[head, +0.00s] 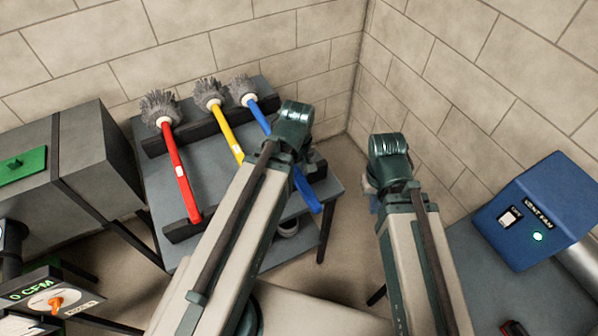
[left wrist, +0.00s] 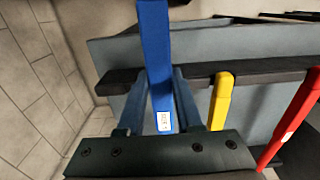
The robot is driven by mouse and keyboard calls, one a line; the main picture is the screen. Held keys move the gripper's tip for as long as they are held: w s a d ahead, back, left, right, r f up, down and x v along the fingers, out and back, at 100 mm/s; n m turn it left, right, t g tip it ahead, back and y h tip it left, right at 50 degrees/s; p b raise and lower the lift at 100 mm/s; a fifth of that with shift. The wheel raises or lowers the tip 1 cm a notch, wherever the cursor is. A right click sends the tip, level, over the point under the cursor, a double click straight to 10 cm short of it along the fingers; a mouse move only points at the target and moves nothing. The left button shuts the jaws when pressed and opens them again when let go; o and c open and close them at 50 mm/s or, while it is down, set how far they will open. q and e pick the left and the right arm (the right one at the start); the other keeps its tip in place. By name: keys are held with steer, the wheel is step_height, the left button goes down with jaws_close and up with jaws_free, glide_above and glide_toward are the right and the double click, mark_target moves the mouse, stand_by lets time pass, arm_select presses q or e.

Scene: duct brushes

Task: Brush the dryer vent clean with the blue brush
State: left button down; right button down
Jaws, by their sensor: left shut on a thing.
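The blue brush (head: 258,116) lies slanted on the rack, its grey bristle head (head: 242,88) at the back and its handle end toward the front. My left gripper (left wrist: 161,95) is shut on the blue handle (left wrist: 154,45), with a finger on each side. In the head view my left arm hides the handle's middle. My right gripper (head: 371,187) is mostly hidden behind its own wrist, right of the rack and apart from the brush; its jaws cannot be made out. I cannot clearly identify the dryer vent opening.
Yellow (head: 227,128) and red (head: 178,165) brushes lie left of the blue one on the grey rack table (head: 153,190). A grey cabinet (head: 85,150) and a gauge reading 0 CFM (head: 52,298) stand left. A blue vent fan box (head: 540,212) stands right. Walls close the back.

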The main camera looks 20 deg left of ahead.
arm_select(q)
steer(key=shift+r+p, duration=2)
steer(key=shift+r, duration=0.3)
steer(key=shift+f, duration=0.1)
steer(key=shift+s, duration=0.1)
